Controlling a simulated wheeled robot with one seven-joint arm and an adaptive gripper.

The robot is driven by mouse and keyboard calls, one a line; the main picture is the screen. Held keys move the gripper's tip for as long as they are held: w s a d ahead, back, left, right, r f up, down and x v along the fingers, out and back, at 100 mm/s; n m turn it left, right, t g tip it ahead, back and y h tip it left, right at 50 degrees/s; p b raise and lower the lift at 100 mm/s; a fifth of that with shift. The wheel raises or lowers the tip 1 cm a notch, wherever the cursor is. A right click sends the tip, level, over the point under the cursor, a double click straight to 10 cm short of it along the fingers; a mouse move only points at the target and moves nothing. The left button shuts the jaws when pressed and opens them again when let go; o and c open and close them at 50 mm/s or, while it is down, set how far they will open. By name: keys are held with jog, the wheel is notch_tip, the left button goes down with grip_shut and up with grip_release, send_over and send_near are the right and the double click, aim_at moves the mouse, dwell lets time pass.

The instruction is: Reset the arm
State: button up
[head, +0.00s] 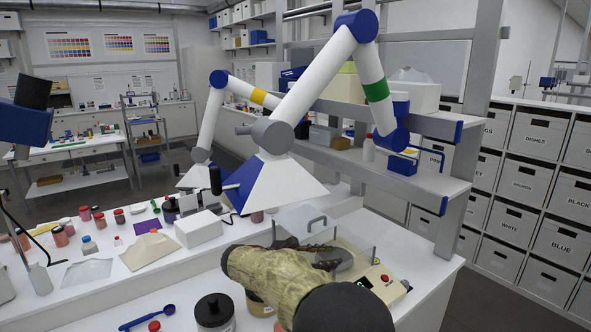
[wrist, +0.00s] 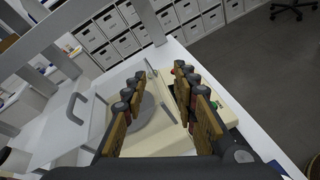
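My arm, in a mottled olive-brown sleeve, reaches in from the bottom of the head view. My gripper (head: 328,256) is over the white bench, at a cream balance (head: 388,286) with a clear shield, a red button and a small display. In the wrist view my gripper (wrist: 158,80) has its two brown-padded fingers spread apart with nothing between them. The balance's round grey pan (wrist: 147,112) shows below and between the fingers. I cannot tell whether the fingers touch the shield.
Near my arm stand a black-lidded jar (head: 214,312), a blue scoop (head: 147,318) and a white box (head: 199,228). A blue-and-white desk lamp-like arm (head: 310,90) rises behind, before a grey shelf rack (head: 425,178). Labelled drawers (head: 535,170) line the right, with open floor before them.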

jog(key=s+d+r+m+g+y, duration=0.2)
jog(key=s+d+m+y, duration=0.15)
jog(key=s+d, duration=0.45)
jog(key=s+d+r+m+g+y, duration=0.2)
jog(key=s+d+m, duration=0.3)
jog(key=s, duration=0.6)
jog(key=s+a+f+m+t+y, duration=0.1)
jog(key=s+m, duration=0.4)
jog(key=s, duration=0.7)
jog(key=s+a+f+m+t+y, duration=0.1)
jog(key=s+m+y, duration=0.4)
jog(key=s, duration=0.6)
jog(key=shift+s+a+f+t+y, duration=0.4)
jog(key=shift+f+y, duration=0.25)
jog(key=shift+f, duration=0.3)
